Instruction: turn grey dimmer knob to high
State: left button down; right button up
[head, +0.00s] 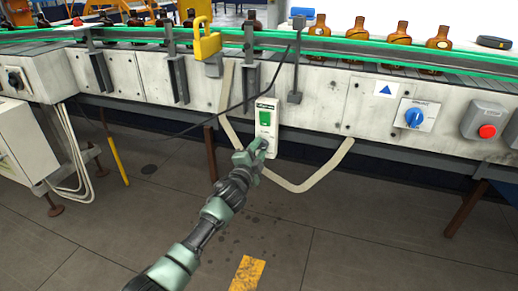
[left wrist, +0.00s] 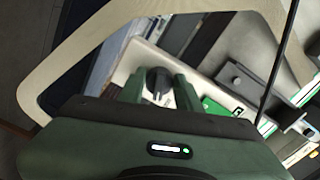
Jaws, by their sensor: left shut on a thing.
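The dimmer is a tall white box (head: 266,131) on the front of the conveyor frame, with a green rocker (head: 265,117) in its upper part. My left gripper (head: 257,151) is at the lower part of this box. In the left wrist view the dark grey dimmer knob (left wrist: 158,80) sits between my two green fingers, and the gripper (left wrist: 158,92) is shut on it. The gripper hides the knob in the head view. The knob's pointer and its setting cannot be read. My right gripper is not in view.
A blue rotary switch (head: 413,118) and a red push button (head: 487,131) are to the right on the frame.

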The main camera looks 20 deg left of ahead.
pick_arm(q)
jog(key=m, duration=0.5)
jog(key=shift+r+m+p, duration=0.1)
jog(key=shift+m+p, duration=0.2)
jog(key=shift+p, duration=0.05)
jog(key=shift+m, duration=0.4)
jog(key=m, duration=0.2)
jog(key=shift+r+m, duration=0.1)
jog(key=shift+m, duration=0.2)
jog(key=shift+m+p, duration=0.3)
jog(key=shift+m, duration=0.4)
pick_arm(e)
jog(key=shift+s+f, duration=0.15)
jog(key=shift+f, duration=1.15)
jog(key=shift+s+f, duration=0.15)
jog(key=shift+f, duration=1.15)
pick_arm(q)
jog(key=c, duration=1)
grip_release()
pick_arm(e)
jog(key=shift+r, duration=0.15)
